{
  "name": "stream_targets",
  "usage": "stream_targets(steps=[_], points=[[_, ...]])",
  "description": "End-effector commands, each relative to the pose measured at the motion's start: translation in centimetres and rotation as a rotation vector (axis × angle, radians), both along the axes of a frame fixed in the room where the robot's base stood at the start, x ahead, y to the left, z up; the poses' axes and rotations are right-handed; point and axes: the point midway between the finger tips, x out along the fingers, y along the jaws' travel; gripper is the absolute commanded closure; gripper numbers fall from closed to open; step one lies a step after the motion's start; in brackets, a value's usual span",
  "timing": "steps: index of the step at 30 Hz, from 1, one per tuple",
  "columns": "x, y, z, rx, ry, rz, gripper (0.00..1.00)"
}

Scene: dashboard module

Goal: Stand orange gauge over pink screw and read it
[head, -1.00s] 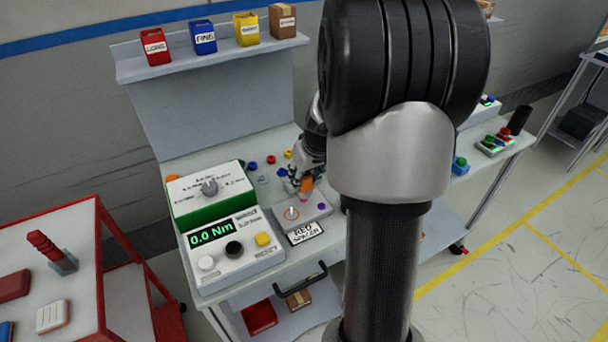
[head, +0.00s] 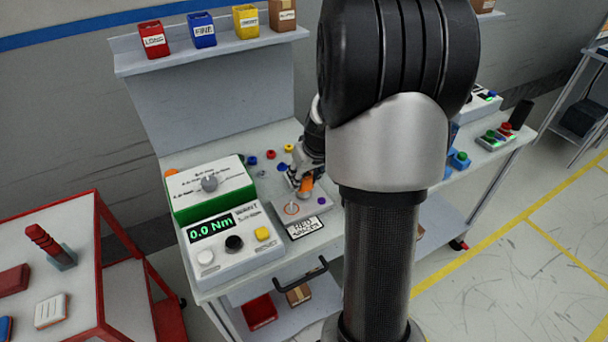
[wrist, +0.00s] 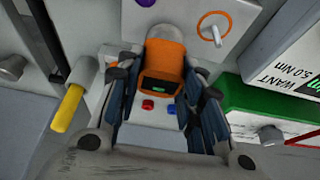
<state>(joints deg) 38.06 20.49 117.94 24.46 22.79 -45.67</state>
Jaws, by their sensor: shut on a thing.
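The orange gauge (head: 306,186) is held in my gripper (head: 303,179), low over the grey plate (head: 311,214). In the wrist view the gauge (wrist: 168,62) has a grey rounded end pointing at the plate and a small dark display with green digits, too small to read. The fingers of my gripper (wrist: 160,88) are on both sides of it. The pink screw cannot be made out and may be hidden by the gauge. I cannot tell whether the gauge touches the plate.
A pin in an orange ring (wrist: 212,28) stands beside the gauge on the plate. The torque box (head: 228,240) reads 0.0 Nm, with a green box (head: 207,188) behind it. Loose coloured caps (head: 270,155) lie behind. A yellow-handled tool (wrist: 68,108) is left of my gripper in the wrist view.

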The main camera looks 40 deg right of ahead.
Motion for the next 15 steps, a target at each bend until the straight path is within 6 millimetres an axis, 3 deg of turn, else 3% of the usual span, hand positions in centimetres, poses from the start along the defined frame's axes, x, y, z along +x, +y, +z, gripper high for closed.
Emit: stream_targets(steps=[15], points=[[0.01, 0.01, -0.4, 0.0, 0.0, 0.0, 0.96]])
